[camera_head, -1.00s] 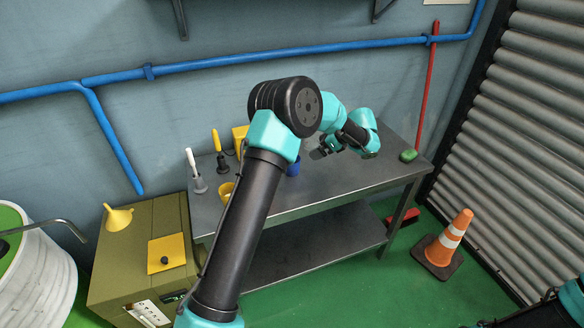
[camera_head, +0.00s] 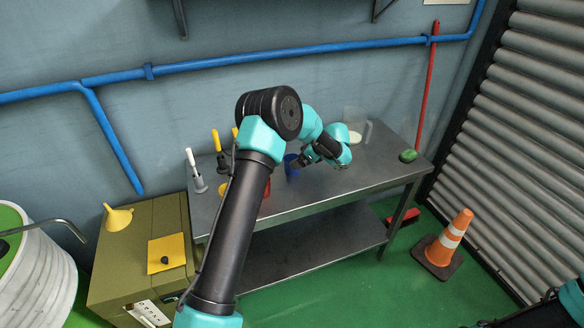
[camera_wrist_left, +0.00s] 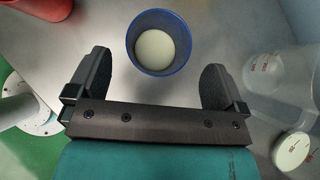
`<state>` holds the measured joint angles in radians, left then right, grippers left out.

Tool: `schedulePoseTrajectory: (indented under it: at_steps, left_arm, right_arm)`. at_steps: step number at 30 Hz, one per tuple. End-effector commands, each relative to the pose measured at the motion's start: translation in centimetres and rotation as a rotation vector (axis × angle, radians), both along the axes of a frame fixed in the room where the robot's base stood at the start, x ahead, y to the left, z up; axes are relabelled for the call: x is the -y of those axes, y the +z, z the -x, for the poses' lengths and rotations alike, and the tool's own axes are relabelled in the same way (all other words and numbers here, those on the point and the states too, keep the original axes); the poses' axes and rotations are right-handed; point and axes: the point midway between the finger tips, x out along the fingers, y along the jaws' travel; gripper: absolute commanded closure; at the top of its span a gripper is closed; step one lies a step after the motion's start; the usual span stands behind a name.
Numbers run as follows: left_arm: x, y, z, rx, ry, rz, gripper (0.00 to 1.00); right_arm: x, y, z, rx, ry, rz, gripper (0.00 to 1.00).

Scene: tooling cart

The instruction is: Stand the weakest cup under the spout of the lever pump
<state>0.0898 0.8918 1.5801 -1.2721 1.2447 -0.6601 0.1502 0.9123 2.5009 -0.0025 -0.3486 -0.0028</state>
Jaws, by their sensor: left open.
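A blue cup (camera_head: 291,165) stands on the metal cart. In the left wrist view the blue cup (camera_wrist_left: 137,55) is seen from above with pale contents, between and slightly ahead of my open left fingers (camera_wrist_left: 156,68). My left gripper (camera_head: 302,162) is beside the cup in the head view; contact cannot be told. A red cup (camera_head: 266,187) and a yellow cup (camera_head: 223,188) are partly hidden by my left arm; the red cup (camera_wrist_left: 20,15) also shows in the wrist view. White-handled (camera_head: 195,170) and yellow-handled (camera_head: 216,142) devices stand at the cart's left; I cannot tell their spouts. My right gripper is out of view.
A clear jug (camera_head: 365,130) with pale contents stands at the cart's back; the jug (camera_wrist_left: 262,70) is right of my fingers in the wrist view. A green object (camera_head: 408,155) lies at the right end. The cart's front right (camera_head: 350,180) is clear.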

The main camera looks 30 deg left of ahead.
Motion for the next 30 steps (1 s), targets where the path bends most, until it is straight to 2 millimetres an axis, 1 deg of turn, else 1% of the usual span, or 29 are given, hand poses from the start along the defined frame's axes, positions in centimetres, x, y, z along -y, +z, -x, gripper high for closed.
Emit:
schedulePoseTrajectory:
  at_steps: [5,12,15,30]
  left_arm:
    - [-0.8,-0.8,0.2,-0.002,0.001,-0.001,0.02]
    - [-2.9,-3.1,0.7,-0.002,0.001,0.0,0.02]
    - [-3.5,-3.6,0.8,-0.001,0.001,0.001,0.02]
    - [-3.5,-3.7,0.8,0.0,0.0,0.0,0.02]
  right_arm:
    - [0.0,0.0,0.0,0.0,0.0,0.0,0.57]
    - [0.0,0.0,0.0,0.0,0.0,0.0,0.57]
    - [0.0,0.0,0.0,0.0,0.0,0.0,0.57]
    - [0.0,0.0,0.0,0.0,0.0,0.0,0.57]
